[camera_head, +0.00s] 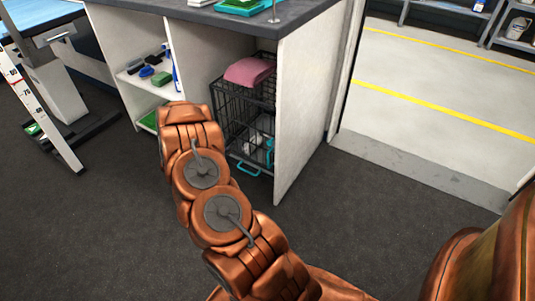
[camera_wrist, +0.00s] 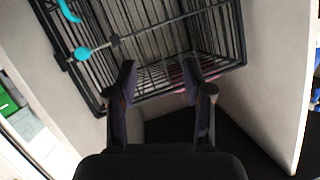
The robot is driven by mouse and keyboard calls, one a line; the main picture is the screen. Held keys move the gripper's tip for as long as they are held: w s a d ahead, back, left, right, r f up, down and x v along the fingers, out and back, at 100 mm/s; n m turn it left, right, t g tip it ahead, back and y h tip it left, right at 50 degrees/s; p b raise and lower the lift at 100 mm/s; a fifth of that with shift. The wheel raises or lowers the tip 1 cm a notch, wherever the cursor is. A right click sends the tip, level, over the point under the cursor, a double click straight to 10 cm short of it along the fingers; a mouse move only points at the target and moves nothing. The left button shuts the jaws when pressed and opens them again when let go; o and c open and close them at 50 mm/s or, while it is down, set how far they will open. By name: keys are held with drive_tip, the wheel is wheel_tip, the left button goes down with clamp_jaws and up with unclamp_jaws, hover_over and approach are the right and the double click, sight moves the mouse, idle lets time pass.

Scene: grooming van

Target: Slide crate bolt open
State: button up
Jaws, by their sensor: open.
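A black wire crate (camera_head: 230,118) sits in the open bay under the counter, partly hidden behind my arm in the head view. The crate (camera_wrist: 225,62) also fills the upper part of the wrist view, which looks turned over. A grey bolt rod with a round teal knob (camera_wrist: 82,54) lies across its front edge, left of my fingers. A teal handle (camera_wrist: 68,12) is on the crate near the bolt; a teal handle (camera_head: 248,169) also shows low on the crate in the head view. My gripper (camera_wrist: 158,76) is open and empty, in front of the crate and apart from the bolt.
A folded pink towel (camera_head: 249,71) lies on the crate. White panels (camera_head: 305,120) flank the bay closely. Shelves with brushes (camera_head: 146,72) stand left. The dark floor (camera_head: 110,215) ahead is clear; a grooming table (camera_head: 52,85) stands far left, an open doorway right.

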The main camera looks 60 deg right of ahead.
sight(268, 144)
drive_tip(key=s+d+f+m+g+h+b, duration=0.1)
drive_tip(key=s+d+f+g+h+b, duration=0.15)
drive_tip(key=s, duration=0.35)
drive_tip(key=s+d+f+m+g+h+b, duration=0.1)
drive_tip(key=s+d+f+g+h, duration=0.15)
drive_tip(key=s+d, duration=0.2)
drive_tip(key=shift+t+y, duration=0.4)
drive_tip(key=shift+y, duration=0.1)
drive_tip(key=d, duration=0.2)
drive_tip(key=d+b, duration=0.1)
drive_tip(key=d, duration=0.1)
drive_tip(key=s+d+b, duration=0.1)
drive_tip(key=shift+d+f, duration=0.35)
drive_tip(key=shift+d, duration=0.75)
drive_tip(key=shift+r, duration=0.1)
drive_tip(key=shift+c, duration=0.4)
clamp_jaws()
